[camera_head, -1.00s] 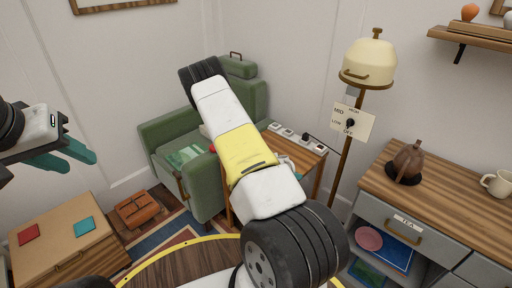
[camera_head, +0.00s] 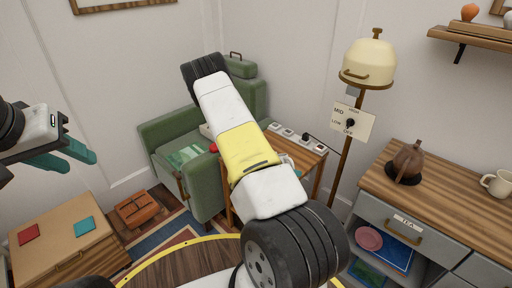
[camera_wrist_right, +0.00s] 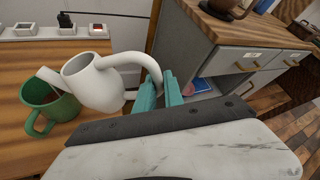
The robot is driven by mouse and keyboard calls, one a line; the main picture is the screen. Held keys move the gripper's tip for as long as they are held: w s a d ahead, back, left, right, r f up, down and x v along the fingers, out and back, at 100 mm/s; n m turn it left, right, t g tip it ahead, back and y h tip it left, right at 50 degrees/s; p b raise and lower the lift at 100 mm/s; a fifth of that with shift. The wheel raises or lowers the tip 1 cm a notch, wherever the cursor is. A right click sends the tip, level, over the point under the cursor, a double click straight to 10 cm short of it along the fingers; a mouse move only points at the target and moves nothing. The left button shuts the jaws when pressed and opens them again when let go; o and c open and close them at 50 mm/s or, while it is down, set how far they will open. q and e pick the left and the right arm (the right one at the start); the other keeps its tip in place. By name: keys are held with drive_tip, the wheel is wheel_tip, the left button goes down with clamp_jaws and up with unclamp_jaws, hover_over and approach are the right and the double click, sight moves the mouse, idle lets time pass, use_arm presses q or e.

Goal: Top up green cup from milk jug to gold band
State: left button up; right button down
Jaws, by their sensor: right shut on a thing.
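The white milk jug (camera_wrist_right: 92,80) is tilted in the right wrist view, its spout over the green cup (camera_wrist_right: 48,105). The cup stands upright on a wooden side table (camera_wrist_right: 25,60), with something brownish inside; no gold band can be made out. My right gripper (camera_wrist_right: 160,92) has its teal fingers shut on the jug's handle. In the head view my right arm hides this gripper, and the jug and cup cannot be clearly made out there. My left gripper (camera_head: 72,154) is empty, its teal fingers apart, at the left edge of the head view.
A power strip (camera_head: 289,133) lies along the table's back edge. A green armchair (camera_head: 185,140) stands left of the table, a lamp (camera_head: 368,65) behind it to the right. A grey cabinet (camera_head: 385,212) bears a brown teapot (camera_head: 406,162) and a cream mug (camera_head: 496,184).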

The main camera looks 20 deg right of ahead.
drive_tip(key=shift+w+r, duration=0.15)
drive_tip(key=shift+r, duration=0.1)
drive_tip(key=shift+w+r+n+g, duration=0.3)
drive_tip(key=shift+w+r+n, duration=0.1)
drive_tip(key=shift+w+r, duration=0.25)
drive_tip(key=shift+w+r+n+g, duration=0.4)
drive_tip(key=shift+w+r+n, duration=0.1)
drive_tip(key=shift+w+r, duration=0.35)
idle(1.3)
drive_tip(key=s+f+m+t, duration=0.1)
drive_tip(key=s+f, duration=0.1)
drive_tip(key=s+f+m, duration=0.1)
drive_tip(key=s+f, duration=0.1)
drive_tip(key=shift+s+f+t, duration=0.2)
drive_tip(key=shift+f+t, duration=0.15)
drive_tip(key=shift+t, duration=0.05)
drive_tip(key=shift+s+f+m+t, duration=1.1)
drive_tip(key=shift+s+f+m, duration=0.4)
drive_tip(key=shift+f, duration=2.5)
wheel_tip(320, 180, up, 7)
drive_tip(key=shift+f, duration=0.1)
